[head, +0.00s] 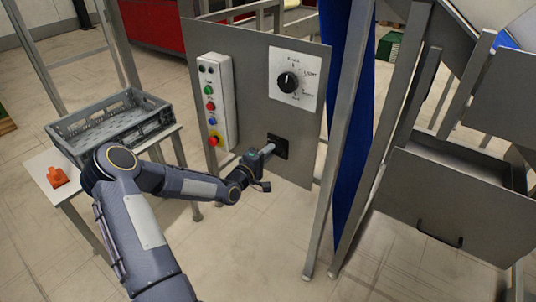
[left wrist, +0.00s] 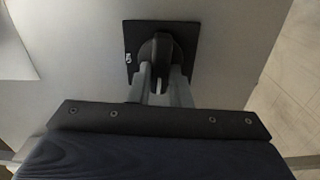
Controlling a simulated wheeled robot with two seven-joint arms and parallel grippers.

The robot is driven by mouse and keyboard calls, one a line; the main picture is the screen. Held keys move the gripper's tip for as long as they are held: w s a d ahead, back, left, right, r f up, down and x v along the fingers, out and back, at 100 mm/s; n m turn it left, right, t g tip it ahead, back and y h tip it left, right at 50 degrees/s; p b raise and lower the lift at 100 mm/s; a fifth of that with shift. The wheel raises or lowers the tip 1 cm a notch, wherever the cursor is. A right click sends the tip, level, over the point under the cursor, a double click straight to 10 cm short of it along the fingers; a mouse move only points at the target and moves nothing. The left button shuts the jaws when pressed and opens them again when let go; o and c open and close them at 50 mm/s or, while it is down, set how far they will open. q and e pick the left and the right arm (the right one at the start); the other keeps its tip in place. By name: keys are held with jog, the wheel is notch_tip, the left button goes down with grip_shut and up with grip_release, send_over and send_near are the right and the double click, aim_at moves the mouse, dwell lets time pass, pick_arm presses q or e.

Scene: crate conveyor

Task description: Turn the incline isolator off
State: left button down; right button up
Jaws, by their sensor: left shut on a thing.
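The isolator is a black square plate (head: 281,143) low on the right of the grey upright panel. In the left wrist view its black rotary handle (left wrist: 160,50) stands out from the plate (left wrist: 187,38). A small white mark shows at the plate's left edge; I cannot read it for sure. My left gripper (head: 269,149) reaches the isolator from the left. It is shut on the handle, with one finger on each side in the left wrist view (left wrist: 160,78). The gripper partly hides the handle in the head view. My right gripper is out of view.
Above the isolator is a white plate with a black rotary selector (head: 288,82). A white button box (head: 216,100) stands to its left. A grey crate (head: 110,125) and an orange object (head: 57,177) rest on a stand at the left. Metal posts and a blue belt (head: 352,110) are at the right.

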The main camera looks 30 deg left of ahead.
pick_arm(q)
jog(key=shift+f+n, duration=0.1)
jog(key=shift+n, duration=0.3)
jog(key=c, duration=1.3)
grip_release()
jog(key=shift+c, duration=0.2)
jog(key=s, duration=0.7)
jog(key=shift+s+a+p, duration=0.3)
jog(key=shift+s+p, duration=0.05)
jog(key=shift+s, duration=0.05)
